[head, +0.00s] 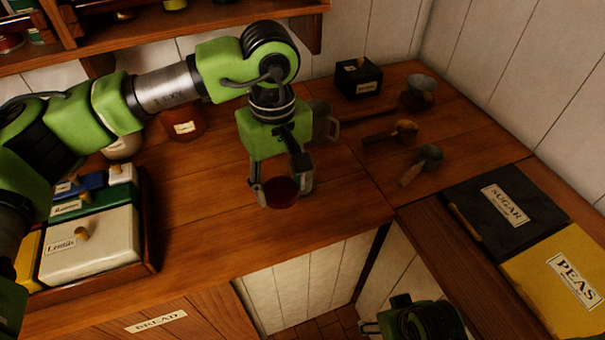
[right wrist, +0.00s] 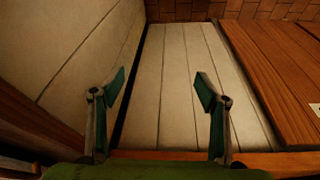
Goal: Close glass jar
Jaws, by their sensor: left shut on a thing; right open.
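My left gripper (head: 282,188) points down above the counter, left of centre in the head view. It is shut on a dark red-brown round thing (head: 281,194) that looks like a lid. I cannot tell whether it touches the counter. A reddish glass jar (head: 184,124) with a pale label stands further back to the left, behind my left arm. The arm hides its top, so I cannot tell whether it is open. My right gripper (right wrist: 160,90) is open and empty in the right wrist view, over a pale plank surface.
A wooden tray (head: 150,235) of labelled boxes stands on the left. A grey mug (head: 321,118) is behind the left gripper. Scoops (head: 404,132) and a black box (head: 359,78) lie back right. Sugar (head: 505,208) and peas (head: 565,275) containers stand right. The counter's front edge is close.

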